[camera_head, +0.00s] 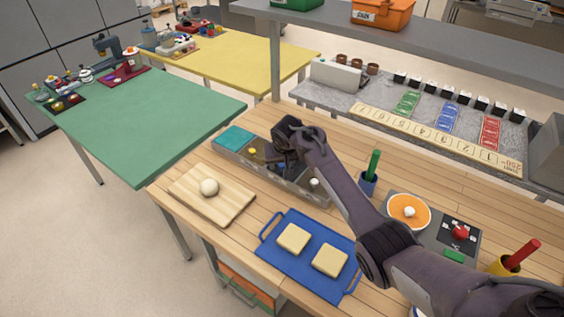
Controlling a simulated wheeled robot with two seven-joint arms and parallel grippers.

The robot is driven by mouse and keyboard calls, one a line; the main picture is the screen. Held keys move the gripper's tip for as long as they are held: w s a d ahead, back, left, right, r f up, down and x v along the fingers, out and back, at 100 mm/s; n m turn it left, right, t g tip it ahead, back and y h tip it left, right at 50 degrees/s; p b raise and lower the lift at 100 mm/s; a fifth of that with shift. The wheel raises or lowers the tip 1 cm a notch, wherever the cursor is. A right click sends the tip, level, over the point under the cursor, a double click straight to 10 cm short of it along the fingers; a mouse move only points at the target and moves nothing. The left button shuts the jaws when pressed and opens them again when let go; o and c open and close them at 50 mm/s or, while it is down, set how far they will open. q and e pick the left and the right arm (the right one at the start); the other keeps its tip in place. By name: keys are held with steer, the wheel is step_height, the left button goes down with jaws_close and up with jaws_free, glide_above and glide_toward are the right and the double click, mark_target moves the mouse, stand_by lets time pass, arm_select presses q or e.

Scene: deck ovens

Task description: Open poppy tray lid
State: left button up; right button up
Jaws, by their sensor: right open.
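A long grey topping tray (222,153) with compartments stands on the wooden table. A teal lid (236,136) covers its left end. Farther right, compartments show small items, one yellow and one white. I cannot tell which part is the poppy tray, and its lid is not clearly seen. My right gripper (280,164) is open over the middle of the long tray, pointing down. It and its arm hide part of the tray, and whether it touches anything there cannot be told. My left gripper is not in view.
A cutting board (240,205) with a dough ball lies front left. A blue tray (314,275) with two pale square pieces lies in front. A blue cup (367,187) with a green stick and an orange-topped round dish (408,212) stand near my right arm. A grey shelf (420,45) spans behind.

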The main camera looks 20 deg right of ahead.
jaws_close()
steer(key=shift+r, duration=0.1)
stand_by(0.3)
